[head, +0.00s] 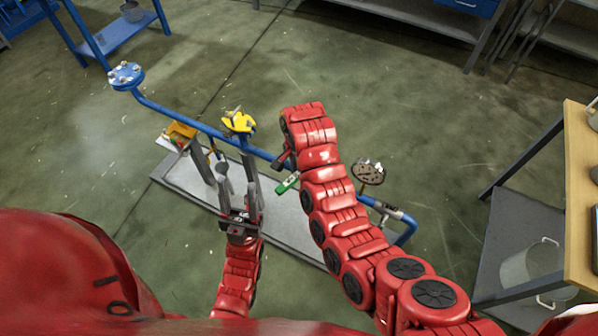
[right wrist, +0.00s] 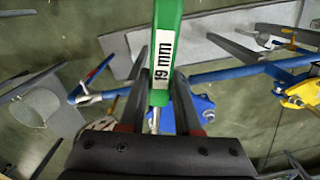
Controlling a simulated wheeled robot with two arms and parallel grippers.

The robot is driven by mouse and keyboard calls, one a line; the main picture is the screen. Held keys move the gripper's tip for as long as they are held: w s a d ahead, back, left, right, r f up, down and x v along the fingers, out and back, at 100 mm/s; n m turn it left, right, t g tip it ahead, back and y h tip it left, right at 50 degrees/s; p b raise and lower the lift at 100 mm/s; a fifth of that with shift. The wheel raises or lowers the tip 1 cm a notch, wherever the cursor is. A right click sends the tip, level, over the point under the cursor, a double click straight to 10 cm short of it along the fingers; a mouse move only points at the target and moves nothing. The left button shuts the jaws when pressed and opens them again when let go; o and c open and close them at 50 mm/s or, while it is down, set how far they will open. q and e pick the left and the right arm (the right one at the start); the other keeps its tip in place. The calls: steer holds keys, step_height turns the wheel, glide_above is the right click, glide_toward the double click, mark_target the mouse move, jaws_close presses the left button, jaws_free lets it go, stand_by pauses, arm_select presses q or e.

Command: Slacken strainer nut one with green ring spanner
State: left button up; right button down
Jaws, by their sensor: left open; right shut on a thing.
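The green ring spanner (right wrist: 166,45), marked "19 mm", is clasped between the fingers of my right gripper (right wrist: 160,85) in the right wrist view. In the head view a short piece of the green spanner (head: 287,183) shows left of my right arm; its ring end cannot be made out. My left gripper (head: 235,167) is open and empty, pointing up in front of the blue pipe. A round flange with several bolts (head: 368,170) sits right of my right arm, and a blue bolted flange (head: 125,75) tops the pipe's left end. Which nut is strainer nut one, I cannot tell.
A blue pipe (head: 180,112) with a yellow valve (head: 238,122) runs over a grey base plate (head: 170,182). A wooden-topped bench (head: 580,190) with a bucket (head: 535,268) below stands at right. A blue trolley (head: 120,35) is at upper left. Open floor lies behind.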

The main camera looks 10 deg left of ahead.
steer(key=shift+f+b, duration=1.1)
steer(key=shift+f, duration=0.65)
steer(key=d+n+p, duration=0.1)
steer(key=s+d+n+p, duration=0.1)
steer(key=shift+s+d+f+p, duration=0.1)
steer(key=shift+s+d+p, duration=0.2)
steer(key=shift+p, duration=0.1)
stand_by(0.3)
steer(key=d+n+p, duration=0.2)
steer(key=shift+s+d+n, duration=0.3)
steer(key=shift+s+d, duration=0.05)
steer(key=shift+d, duration=0.05)
